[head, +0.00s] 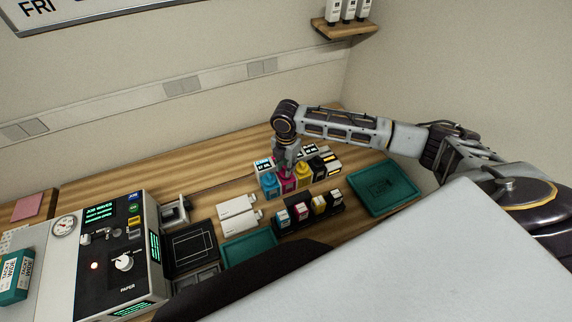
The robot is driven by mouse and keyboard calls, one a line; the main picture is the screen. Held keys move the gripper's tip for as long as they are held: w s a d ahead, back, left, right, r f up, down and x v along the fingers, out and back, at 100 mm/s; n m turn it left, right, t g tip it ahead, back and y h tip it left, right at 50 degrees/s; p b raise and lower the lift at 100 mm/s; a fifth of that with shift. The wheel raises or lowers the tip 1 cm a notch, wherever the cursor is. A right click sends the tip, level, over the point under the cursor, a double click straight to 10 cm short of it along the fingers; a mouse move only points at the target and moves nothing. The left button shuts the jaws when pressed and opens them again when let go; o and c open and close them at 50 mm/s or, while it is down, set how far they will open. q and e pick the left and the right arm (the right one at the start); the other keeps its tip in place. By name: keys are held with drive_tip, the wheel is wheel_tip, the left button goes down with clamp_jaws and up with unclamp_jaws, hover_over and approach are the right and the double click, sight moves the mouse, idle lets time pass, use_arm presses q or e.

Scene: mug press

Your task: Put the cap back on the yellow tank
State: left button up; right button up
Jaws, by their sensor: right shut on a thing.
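The yellow tank (304,174) stands in a row of ink tanks at the back of the bench, between the magenta tank (287,184) and the black tank (318,167). The blue tank (269,186) is at the row's left end. My right gripper (286,169) points down over the magenta tank, just left of the yellow one. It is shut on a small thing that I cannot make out. No cap shows clearly, and the yellow tank's top is too small to read. My left gripper is not in view.
Several small ink bottles (318,205) stand in a dark rack in front of the tanks. A teal tray (383,187) lies to the right, another teal tray (250,247) in front. White boxes (238,206) and a control panel (110,255) are on the left.

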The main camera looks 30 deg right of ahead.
idle(0.5)
idle(0.3)
drive_tip(key=o, duration=0.8)
drive_tip(key=shift+o, duration=0.4)
drive_tip(key=o, duration=0.5)
drive_tip(key=shift+c, duration=0.2)
drive_tip(key=shift+p, duration=0.3)
drive_tip(key=shift+r+p, duration=0.8)
drive_tip(key=shift+r, duration=2.7)
